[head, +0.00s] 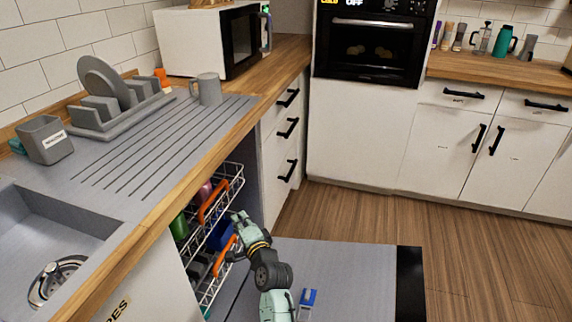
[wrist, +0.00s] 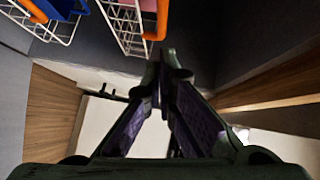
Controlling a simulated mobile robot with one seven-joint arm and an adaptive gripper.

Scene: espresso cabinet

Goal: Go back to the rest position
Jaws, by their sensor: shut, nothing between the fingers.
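My gripper (head: 240,218) is at the open dishwasher, close beside the racks' orange handles. In the wrist view its two fingers (wrist: 167,65) come together at the tips and hold nothing. My arm reaches up from the bottom of the head view, over the lowered door. Whether the gripper touches a rack cannot be told.
The upper rack (head: 230,178) and lower rack (head: 208,290) hold dishes and are partly out. The dishwasher door (head: 365,265) lies open, with a small blue-and-white item (head: 308,297) on it. The countertop edge (head: 170,205) is at left. Wooden floor (head: 460,250) is clear at right.

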